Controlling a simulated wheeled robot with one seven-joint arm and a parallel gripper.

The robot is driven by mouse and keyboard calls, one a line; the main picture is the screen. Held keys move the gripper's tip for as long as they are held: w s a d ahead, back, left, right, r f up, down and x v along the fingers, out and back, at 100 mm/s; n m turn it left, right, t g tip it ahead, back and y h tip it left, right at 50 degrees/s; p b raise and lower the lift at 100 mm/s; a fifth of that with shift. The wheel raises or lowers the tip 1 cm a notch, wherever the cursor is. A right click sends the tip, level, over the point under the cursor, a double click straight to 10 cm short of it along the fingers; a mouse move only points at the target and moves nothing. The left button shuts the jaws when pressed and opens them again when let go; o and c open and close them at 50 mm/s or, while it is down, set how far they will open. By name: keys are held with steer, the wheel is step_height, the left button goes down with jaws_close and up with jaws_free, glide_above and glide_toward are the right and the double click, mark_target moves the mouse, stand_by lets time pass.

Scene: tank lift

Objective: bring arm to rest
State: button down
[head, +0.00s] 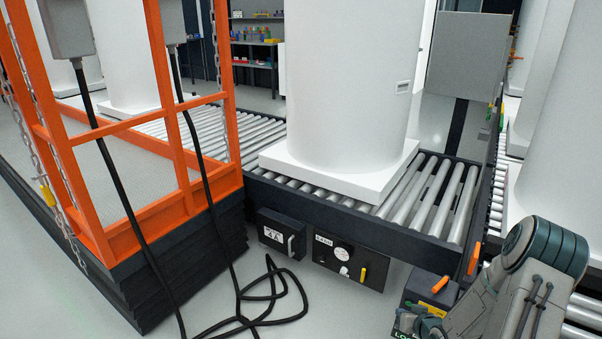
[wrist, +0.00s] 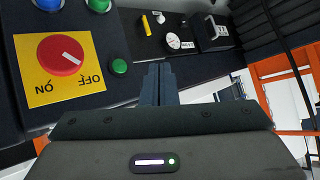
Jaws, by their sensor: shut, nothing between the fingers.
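My gripper (wrist: 158,85) shows in the wrist view with its two dark fingers together and nothing between them. The fingers point at dark panels and touch nothing that I can make out. My arm (head: 515,285) is folded at the lower right of the head view; the fingers cannot be made out there. A red rotary switch (wrist: 60,54) on a yellow ON/OFF plate (wrist: 93,88) lies left of the fingers, upside down in the wrist view. A green button (wrist: 119,66) sits beside the plate.
A roller conveyor (head: 440,195) carries a large white tank (head: 345,80). Its front has a control panel (head: 325,265) and a dark box (head: 281,232). An orange-railed lift platform (head: 175,145) stands left. Black cables (head: 262,318) lie on the floor. A dark box (head: 432,288) stands close to my arm.

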steer(key=s+a+r+g+h+p, duration=0.15)
steer(key=r+p, duration=0.25)
steer(key=r, duration=0.8)
steer(key=s+a+r+g+h+p, duration=0.1)
steer(key=s+a+r+g+p, duration=0.3)
steer(key=r, duration=0.8)
steer(key=s+d+r+t+h+p, duration=0.15)
steer(key=r+p, duration=0.35)
steer(key=r, duration=0.7)
steer(key=s+a+r+g+p, duration=0.1)
steer(key=s+a+r+p, duration=0.2)
steer(key=s+r, duration=0.3)
steer(key=s+a+r+g+y+p, duration=0.1)
steer(key=s+a+r+p, duration=0.3)
steer(key=s+r, duration=0.2)
steer(key=s+a+r+g+p, duration=0.1)
steer(key=s+a+r+p, duration=0.2)
steer(key=s+r, duration=0.4)
step_height(320, 180, up, 2)
steer(key=shift+a+r+g+y+p, duration=0.1)
steer(key=shift+a+g+y+p, duration=0.25)
steer(key=shift+a, duration=0.45)
steer(key=shift+w+d, duration=0.1)
steer(key=shift+d, duration=0.1)
